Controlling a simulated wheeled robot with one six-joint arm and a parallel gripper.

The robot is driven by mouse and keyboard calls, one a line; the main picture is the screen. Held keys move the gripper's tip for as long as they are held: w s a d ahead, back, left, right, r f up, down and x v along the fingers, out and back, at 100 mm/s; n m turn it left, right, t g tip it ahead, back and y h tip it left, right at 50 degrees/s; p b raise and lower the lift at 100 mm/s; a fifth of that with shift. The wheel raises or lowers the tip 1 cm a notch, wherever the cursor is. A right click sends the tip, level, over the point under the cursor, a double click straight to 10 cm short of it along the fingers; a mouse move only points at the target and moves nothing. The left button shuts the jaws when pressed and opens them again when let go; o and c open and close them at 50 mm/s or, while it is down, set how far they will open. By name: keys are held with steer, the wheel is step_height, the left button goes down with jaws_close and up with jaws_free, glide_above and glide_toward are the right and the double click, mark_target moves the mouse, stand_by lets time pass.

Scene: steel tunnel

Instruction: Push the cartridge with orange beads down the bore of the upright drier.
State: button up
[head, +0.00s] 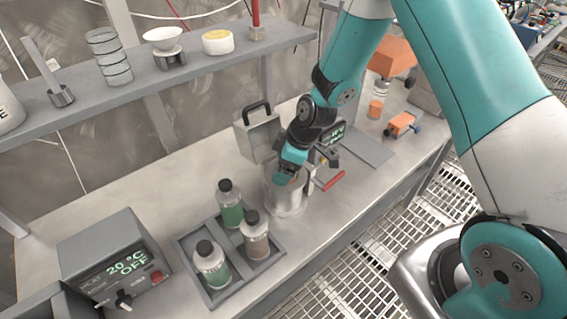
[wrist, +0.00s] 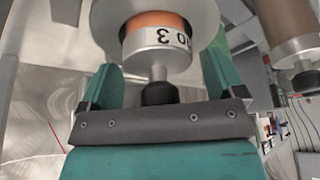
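The upright drier (head: 287,198) is a metal cylinder standing on the bench. My gripper (head: 287,176) is right over its mouth and points down. In the wrist view, the cartridge with orange beads (wrist: 158,20) sits within the round grey mouth of the drier (wrist: 205,18). Its pale end cap, labelled "NO 3", and its stem with a black knob still stand out towards me. My gripper (wrist: 162,70) is open, with one teal finger on each side of the knob and gaps between. The knob is close to the palm; contact cannot be told. The cartridge's lower part is hidden.
A tray (head: 267,268) with three black-capped bottles stands close left of the drier. A red lever (head: 334,181) is at its right, and a grey case (head: 258,137) with a handle behind. A control box (head: 115,262) reads "20 °C OFF". A shelf (head: 150,78) runs above.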

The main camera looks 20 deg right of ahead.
steer(key=shift+r, duration=0.1)
steer(key=b+v, duration=0.3)
steer(key=v, duration=0.9)
steer(key=s+a+r+m, duration=0.2)
steer(key=s+r, duration=0.2)
steer(key=s, duration=0.3)
steer(key=s+a+r+m+g, duration=0.1)
steer(key=s+a+r, duration=0.2)
steer(key=s, duration=0.5)
steer(key=s+a+r+m+g, duration=0.1)
steer(key=s+a+r+m, duration=0.1)
steer(key=s+r, duration=0.3)
steer(key=s+a, duration=0.1)
steer(key=s, duration=0.2)
steer(key=shift+r+m, duration=0.2)
steer(key=shift+m, duration=0.1)
steer(key=shift+w+a, duration=0.1)
steer(key=shift+c, duration=0.2)
